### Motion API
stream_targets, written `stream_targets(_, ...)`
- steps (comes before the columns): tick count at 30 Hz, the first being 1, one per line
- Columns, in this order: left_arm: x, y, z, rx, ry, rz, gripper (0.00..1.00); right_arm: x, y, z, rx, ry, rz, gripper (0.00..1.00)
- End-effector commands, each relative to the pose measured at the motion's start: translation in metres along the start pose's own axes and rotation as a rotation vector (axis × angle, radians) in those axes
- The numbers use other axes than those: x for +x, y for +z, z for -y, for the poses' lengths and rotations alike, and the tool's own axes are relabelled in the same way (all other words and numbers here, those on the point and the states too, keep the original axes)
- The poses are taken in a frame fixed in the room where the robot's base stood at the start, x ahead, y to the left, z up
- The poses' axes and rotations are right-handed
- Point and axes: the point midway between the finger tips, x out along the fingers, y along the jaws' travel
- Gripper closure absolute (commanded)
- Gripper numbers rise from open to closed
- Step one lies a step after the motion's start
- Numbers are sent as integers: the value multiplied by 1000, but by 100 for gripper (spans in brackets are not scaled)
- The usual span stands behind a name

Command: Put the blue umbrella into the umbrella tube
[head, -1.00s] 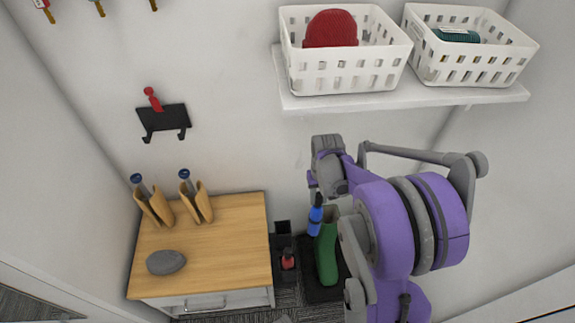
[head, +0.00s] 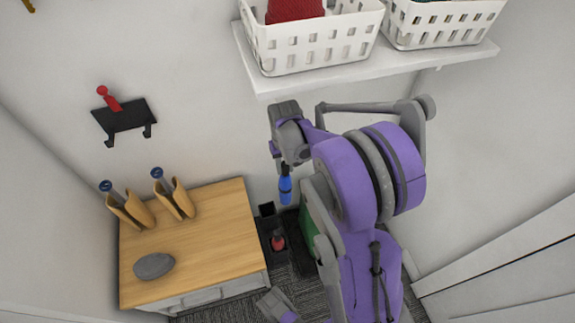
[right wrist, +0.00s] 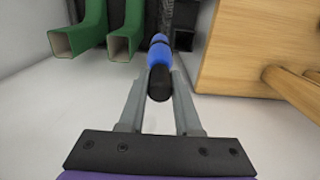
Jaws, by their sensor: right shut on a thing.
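The blue umbrella (head: 285,187) hangs roughly upright, clear of the floor, in my right gripper (head: 280,164). In the right wrist view the two grey fingers (right wrist: 158,97) are shut on its black end, and the blue umbrella (right wrist: 160,52) points away from the gripper. The black square tube (head: 267,210), which looks like the umbrella tube, stands below and slightly left of the umbrella in the head view. It also shows in the right wrist view (right wrist: 184,40), beyond the umbrella and slightly right. The umbrella is apart from it. No left gripper fingers are visible.
Green boots (right wrist: 92,32) stand left of the tube in the right wrist view. A wooden-topped cabinet (head: 215,235) stands close on its other side. A red item (head: 278,241) is beside the tube. A white shelf (head: 380,68) with baskets hangs above my right arm.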

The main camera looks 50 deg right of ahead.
Motion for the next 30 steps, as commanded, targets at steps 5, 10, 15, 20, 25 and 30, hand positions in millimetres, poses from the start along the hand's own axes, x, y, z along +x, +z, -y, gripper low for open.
stream_targets(5, 1, 0, 0, 0, 0, 0, 50, 1, 0, 10, -2, 0, 0, 100)
stream_targets(10, 2, 1, 0, 0, 0, 1, 50, 2, 0, 18, -2, 0, 0, 100)
stream_targets(15, 3, 1, 0, 0, 0, 1, 50, 3, 0, 27, -1, -1, 0, 100)
stream_targets(20, 4, 2, 0, 0, 0, 1, 50, 4, 0, 34, -2, -1, 0, 100)
stream_targets(25, 5, 2, 0, 0, 0, 2, 50, 5, 0, 43, -1, -1, 0, 100)
stream_targets(30, 6, 2, 0, 0, 0, 2, 50, 7, 0, 51, -1, 0, 0, 100)
